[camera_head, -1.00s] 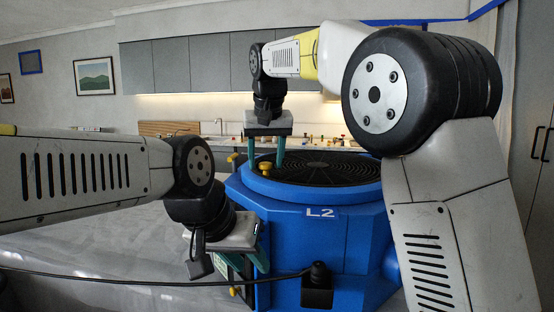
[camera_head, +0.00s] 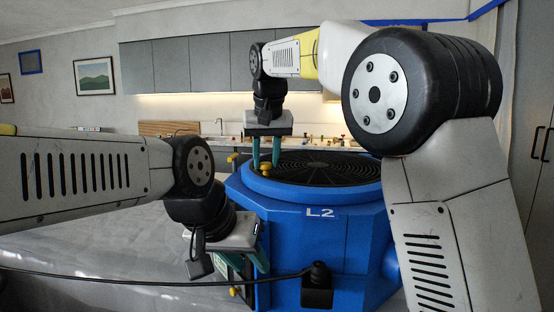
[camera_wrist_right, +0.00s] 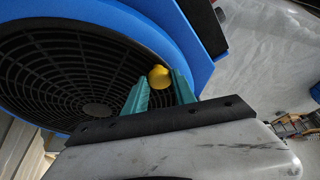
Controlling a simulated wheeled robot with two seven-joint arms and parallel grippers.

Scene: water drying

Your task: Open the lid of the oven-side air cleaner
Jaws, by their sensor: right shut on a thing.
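The air cleaner (camera_head: 320,240) is a blue drum-like body marked "L2", with a round black grille (camera_head: 325,168) in a blue ring on top. A yellow knob (camera_head: 266,168) sits at the grille's left edge; it also shows in the right wrist view (camera_wrist_right: 159,76). My right gripper (camera_head: 266,164) points down from above and is shut on this knob, with one teal finger (camera_wrist_right: 183,88) on each side. The lid lies flat on the body. My left gripper (camera_head: 248,270) is low at the body's left side; its fingertips are partly hidden, so its opening is unclear.
Another yellow knob (camera_head: 233,159) is left of the grille, and one (camera_head: 235,291) is low at the left side. A black cable (camera_head: 150,283) runs to a black socket (camera_head: 317,285) on the front. A cluttered counter (camera_head: 330,142) stands behind.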

